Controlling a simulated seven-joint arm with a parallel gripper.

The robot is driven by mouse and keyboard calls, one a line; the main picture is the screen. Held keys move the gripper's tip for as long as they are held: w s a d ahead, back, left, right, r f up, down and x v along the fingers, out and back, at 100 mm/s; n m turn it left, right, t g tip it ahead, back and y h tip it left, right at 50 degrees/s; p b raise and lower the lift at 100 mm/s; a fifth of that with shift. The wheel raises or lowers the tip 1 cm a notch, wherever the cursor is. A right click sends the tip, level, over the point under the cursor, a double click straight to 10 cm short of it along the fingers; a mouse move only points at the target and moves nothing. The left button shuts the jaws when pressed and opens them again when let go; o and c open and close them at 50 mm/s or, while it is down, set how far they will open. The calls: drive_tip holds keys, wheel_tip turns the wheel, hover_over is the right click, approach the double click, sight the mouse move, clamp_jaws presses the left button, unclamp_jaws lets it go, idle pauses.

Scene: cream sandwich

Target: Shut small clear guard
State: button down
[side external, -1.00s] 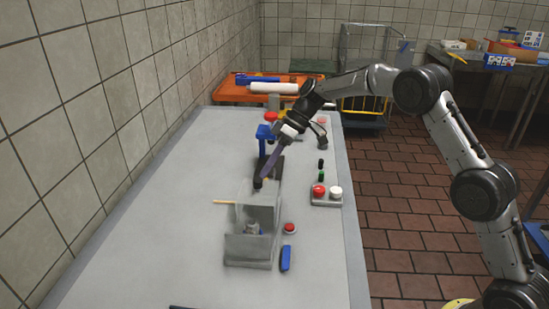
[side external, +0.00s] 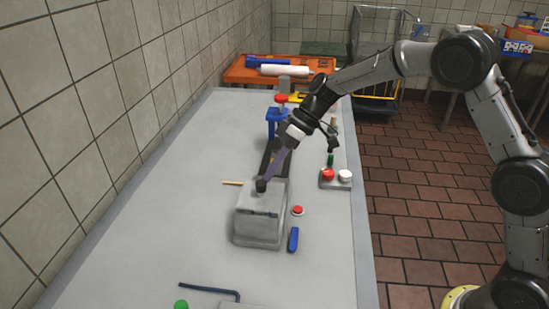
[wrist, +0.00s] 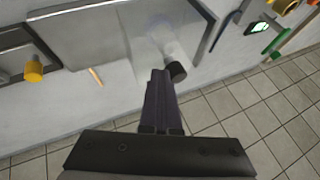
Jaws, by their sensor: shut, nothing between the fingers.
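The small clear guard (side external: 262,212) is a greyish, see-through box on the table, in the middle of the side external view. Its top and front now form a closed-looking box; whether it is fully seated I cannot tell. My gripper (side external: 263,184) is shut and empty, slanting down with its tips at the guard's upper rear edge. Whether they touch it is unclear. In the wrist view my purple-grey fingers (wrist: 160,78) lie together beside a round black part (wrist: 176,71). A hazy see-through panel (wrist: 163,32) shows just beyond them.
A red button (side external: 298,210) and a blue block (side external: 293,239) lie right of the guard. A tray with red and white knobs (side external: 336,185) is farther right. A blue stand (side external: 275,122) rises behind. A dark bent rod (side external: 210,290) lies in front.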

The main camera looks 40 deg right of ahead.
drive_tip(key=shift+s+a, duration=0.7)
drive_tip(key=shift+s, duration=0.1)
